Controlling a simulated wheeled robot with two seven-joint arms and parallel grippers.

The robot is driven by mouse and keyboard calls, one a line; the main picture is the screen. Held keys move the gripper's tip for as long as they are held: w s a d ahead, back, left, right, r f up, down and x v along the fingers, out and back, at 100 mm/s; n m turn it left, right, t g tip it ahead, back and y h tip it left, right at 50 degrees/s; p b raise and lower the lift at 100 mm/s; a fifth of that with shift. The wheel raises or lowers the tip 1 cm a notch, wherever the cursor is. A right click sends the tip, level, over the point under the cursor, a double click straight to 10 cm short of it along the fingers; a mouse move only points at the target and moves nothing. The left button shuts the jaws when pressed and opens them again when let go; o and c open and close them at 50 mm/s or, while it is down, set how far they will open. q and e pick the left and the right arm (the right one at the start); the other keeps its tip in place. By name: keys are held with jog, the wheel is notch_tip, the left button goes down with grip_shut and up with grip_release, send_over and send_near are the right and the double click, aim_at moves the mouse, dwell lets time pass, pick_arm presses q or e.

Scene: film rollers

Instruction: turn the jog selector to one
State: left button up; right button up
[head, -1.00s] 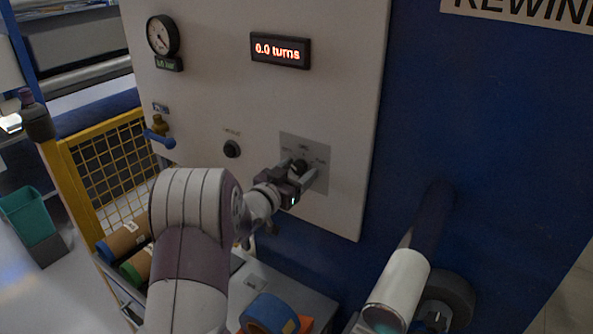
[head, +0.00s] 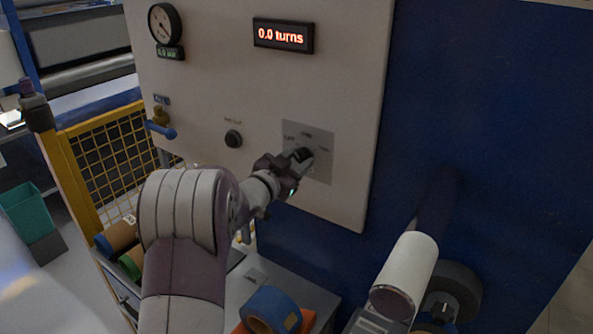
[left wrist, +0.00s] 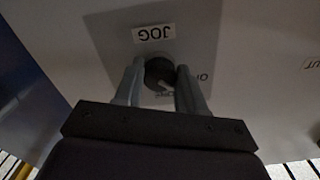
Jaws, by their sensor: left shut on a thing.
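The jog selector is a small black knob (left wrist: 158,72) on a grey plate (head: 323,168) on the white panel. In the left wrist view a JOG label (left wrist: 154,33) appears upside down above the knob. A light pointer mark shows at the knob's lower part; other lettering beside it is partly hidden and hard to read. My left gripper (head: 301,157) is at the plate, with its fingers on either side of the knob, shut on it. The fingers also show in the left wrist view (left wrist: 159,78). My right gripper is not in view.
A red display (head: 283,35) above reads 0.0 turns. A gauge (head: 164,23), a blue-handled valve (head: 160,128) and a black button (head: 233,139) are left on the panel. A white roll (head: 405,272) juts out at lower right.

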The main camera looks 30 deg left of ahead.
pick_arm(q)
jog(key=m+b, duration=0.5)
jog(key=b, duration=0.1)
jog(key=shift+f, duration=0.1)
jog(key=shift+a+m+b, duration=0.1)
jog(key=shift+m+b, duration=1.05)
jog(key=shift+m, duration=0.05)
jog(key=shift+r+m+b, duration=0.3)
jog(key=shift+m+b, duration=0.35)
jog(key=shift+m, duration=0.15)
jog(key=shift+r, duration=0.1)
jog(key=o, duration=1.1)
jog(key=shift+w, duration=0.1)
jog(key=shift+c, duration=0.2)
jog(key=shift+w+f, duration=0.1)
jog(key=shift+f, duration=0.1)
